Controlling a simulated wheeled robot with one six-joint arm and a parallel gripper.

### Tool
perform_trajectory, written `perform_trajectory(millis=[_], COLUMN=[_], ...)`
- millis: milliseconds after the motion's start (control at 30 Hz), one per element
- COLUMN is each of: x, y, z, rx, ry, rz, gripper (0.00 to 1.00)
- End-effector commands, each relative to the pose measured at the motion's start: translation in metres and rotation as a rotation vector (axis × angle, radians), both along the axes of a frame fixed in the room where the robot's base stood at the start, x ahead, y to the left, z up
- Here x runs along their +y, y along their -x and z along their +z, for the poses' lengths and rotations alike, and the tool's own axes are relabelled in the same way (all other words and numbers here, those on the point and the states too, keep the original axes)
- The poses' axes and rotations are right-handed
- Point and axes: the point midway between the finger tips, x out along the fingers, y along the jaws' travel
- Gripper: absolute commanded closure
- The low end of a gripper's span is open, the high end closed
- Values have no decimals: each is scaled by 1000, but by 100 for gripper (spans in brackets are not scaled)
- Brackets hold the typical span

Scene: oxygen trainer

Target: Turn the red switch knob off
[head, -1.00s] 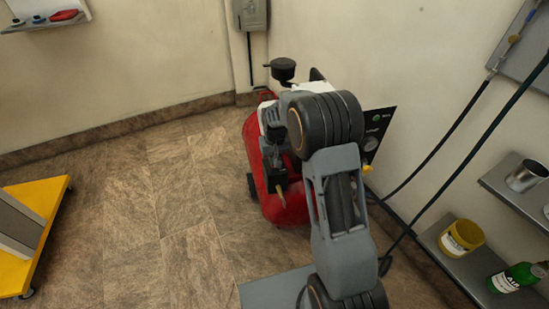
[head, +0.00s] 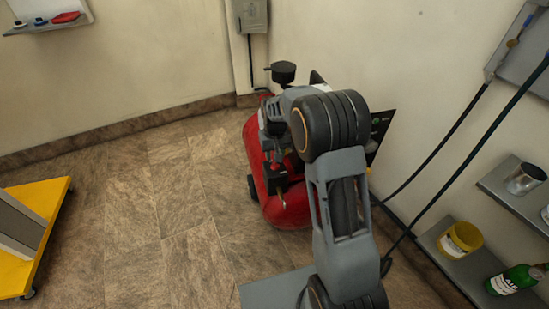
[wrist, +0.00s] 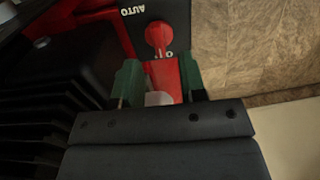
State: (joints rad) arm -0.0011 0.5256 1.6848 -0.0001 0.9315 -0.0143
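The red switch knob (wrist: 158,36) sits on a dark plate (wrist: 178,12) marked AUTO and O in the wrist view. The lettering appears upside down there. My gripper (wrist: 158,72) has two green fingers set apart, one on each side below the knob in the picture. The knob lies just beyond the fingertips, roughly centred between them, and I see no contact. Red casing and a small pale piece show between the fingers. In the head view the red compressor (head: 287,208) stands near the wall corner, partly hidden by my arm. The gripper's fingers are not clear there.
Wall shelves at the right hold a yellow tin (head: 461,239), a green bottle (head: 517,279) and a metal cup (head: 525,178). Dark hoses (head: 440,150) hang by that wall. A yellow cart (head: 42,205) stands at the left. The tiled floor (head: 140,220) between is clear.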

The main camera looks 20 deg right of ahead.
Motion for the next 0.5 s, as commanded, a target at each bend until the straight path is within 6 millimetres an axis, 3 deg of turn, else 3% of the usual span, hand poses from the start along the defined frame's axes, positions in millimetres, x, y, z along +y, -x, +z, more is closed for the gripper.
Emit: perform_trajectory(millis=[33, 200, 500], x=[0, 0, 1], y=[-1, -1, -1], z=[16, 50, 90], rx=[-5, -4, -3], ry=[0, 0, 0], rz=[0, 1, 1], gripper=[62, 62, 62])
